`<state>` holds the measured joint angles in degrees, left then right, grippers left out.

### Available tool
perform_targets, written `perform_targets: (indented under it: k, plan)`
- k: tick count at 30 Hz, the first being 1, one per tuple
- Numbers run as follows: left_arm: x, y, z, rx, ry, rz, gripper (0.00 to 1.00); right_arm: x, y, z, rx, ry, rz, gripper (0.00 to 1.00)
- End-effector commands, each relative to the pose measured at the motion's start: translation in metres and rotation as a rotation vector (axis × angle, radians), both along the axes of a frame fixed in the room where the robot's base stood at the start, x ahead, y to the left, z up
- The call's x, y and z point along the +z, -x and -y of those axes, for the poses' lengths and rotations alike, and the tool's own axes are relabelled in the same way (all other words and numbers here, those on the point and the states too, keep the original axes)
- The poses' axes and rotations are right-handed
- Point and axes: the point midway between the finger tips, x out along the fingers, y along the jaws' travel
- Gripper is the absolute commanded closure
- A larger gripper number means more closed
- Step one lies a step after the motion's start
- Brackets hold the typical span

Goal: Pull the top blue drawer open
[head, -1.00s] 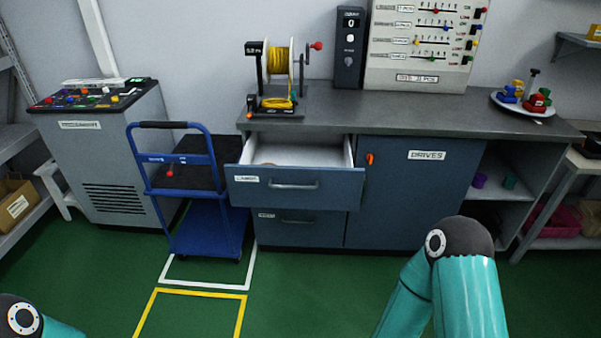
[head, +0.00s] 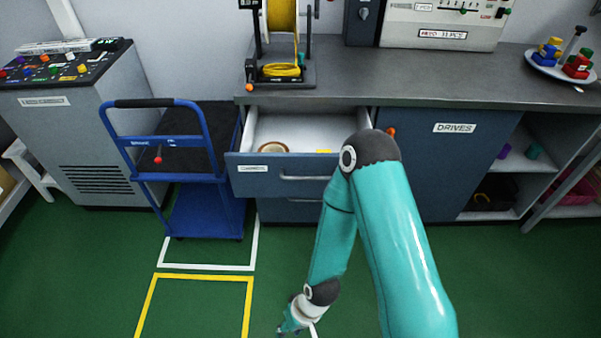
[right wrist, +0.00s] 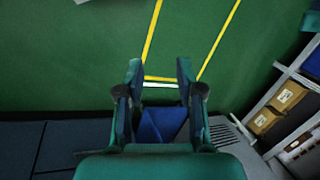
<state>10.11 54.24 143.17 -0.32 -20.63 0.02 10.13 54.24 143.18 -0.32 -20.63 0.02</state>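The top blue drawer (head: 255,168) is pulled out of the grey-topped bench in the head view. Its white inside shows, with a round tan item and a small yellow item in it. Its silver handle (head: 302,178) is partly hidden behind my right arm. My right gripper (right wrist: 160,80) is open and empty in the right wrist view, its two fingers apart over the green floor. In the head view it hangs low at the bottom edge, in front of and below the drawer, apart from the handle. My left gripper is out of view.
A blue cart (head: 210,195) stands close left of the drawer. A spool stand (head: 305,75) sits on the bench above. A closed cupboard labelled DRIVES (head: 450,165) is to the right. Green floor with yellow and white lines lies open in front.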

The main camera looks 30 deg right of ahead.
Motion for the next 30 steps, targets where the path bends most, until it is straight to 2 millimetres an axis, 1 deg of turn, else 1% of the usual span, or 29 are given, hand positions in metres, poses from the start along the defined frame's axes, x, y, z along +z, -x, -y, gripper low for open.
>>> perform_targets:
  k: [7, 10, 12, 13, 14, 17, 18, 20, 21, 23, 24, 26, 27, 30]
  plan:
    - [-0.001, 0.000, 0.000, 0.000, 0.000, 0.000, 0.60, 0.000, -0.001, 0.000, 0.001, 0.000, 0.003, 0.63]
    - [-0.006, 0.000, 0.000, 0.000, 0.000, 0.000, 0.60, -0.002, -0.009, 0.002, 0.018, 0.013, 0.039, 0.63]
    - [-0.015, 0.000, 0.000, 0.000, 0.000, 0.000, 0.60, -0.003, -0.022, -0.006, 0.052, 0.035, 0.099, 0.63]
    - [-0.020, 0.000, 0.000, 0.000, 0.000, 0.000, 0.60, -0.003, -0.030, -0.006, 0.073, 0.049, 0.136, 0.63]
    - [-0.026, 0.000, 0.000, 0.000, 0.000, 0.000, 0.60, -0.003, -0.040, -0.004, 0.097, 0.067, 0.177, 0.63]
    - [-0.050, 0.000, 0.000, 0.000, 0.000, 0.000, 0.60, 0.002, -0.078, 0.006, 0.201, 0.162, 0.358, 0.63]
    - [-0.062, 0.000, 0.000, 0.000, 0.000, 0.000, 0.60, 0.007, -0.096, 0.011, 0.252, 0.218, 0.441, 0.63]
    - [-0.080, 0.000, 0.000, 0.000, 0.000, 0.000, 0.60, 0.018, -0.122, 0.020, 0.331, 0.320, 0.570, 0.63]
    - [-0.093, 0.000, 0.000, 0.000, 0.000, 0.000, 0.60, 0.029, -0.139, 0.027, 0.387, 0.401, 0.653, 0.63]
    - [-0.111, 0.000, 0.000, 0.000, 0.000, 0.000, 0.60, 0.048, -0.160, 0.038, 0.469, 0.538, 0.765, 0.63]
    - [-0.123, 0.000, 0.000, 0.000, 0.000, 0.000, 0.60, 0.062, -0.171, 0.045, 0.519, 0.638, 0.827, 0.63]
    - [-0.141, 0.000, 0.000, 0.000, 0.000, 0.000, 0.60, 0.084, -0.182, 0.057, 0.590, 0.793, 0.897, 0.63]
    - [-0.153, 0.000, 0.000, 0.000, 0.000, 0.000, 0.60, 0.099, -0.186, 0.066, 0.633, 0.899, 0.928, 0.63]
    - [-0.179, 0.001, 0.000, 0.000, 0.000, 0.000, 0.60, 0.133, -0.187, 0.086, 0.722, 1.152, 0.951, 0.63]
